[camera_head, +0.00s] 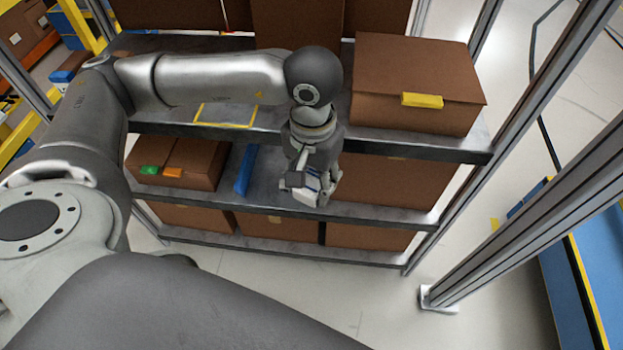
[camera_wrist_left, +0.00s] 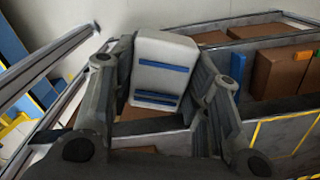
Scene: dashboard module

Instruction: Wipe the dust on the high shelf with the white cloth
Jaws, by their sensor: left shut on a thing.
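The white cloth (camera_wrist_left: 160,70) looks like a folded white block with blue stripes, and my left gripper (camera_wrist_left: 165,90) is shut on it, one finger on each side. In the head view my left gripper (camera_head: 312,185) hangs at the shelf's front, pointing down, with a small part of the white cloth (camera_head: 306,196) showing. The high shelf (camera_head: 180,129) is a grey metal board. A yellow-outlined rectangle (camera_head: 227,124) lies on it, left of my gripper. I cannot clearly make out dust inside it. My right gripper is not in view.
A large brown box (camera_head: 415,85) with a yellow label stands on the high shelf at right. More boxes (camera_head: 178,163) and a blue item (camera_head: 245,171) sit on the shelf below. A metal post (camera_head: 520,210) rises at the right.

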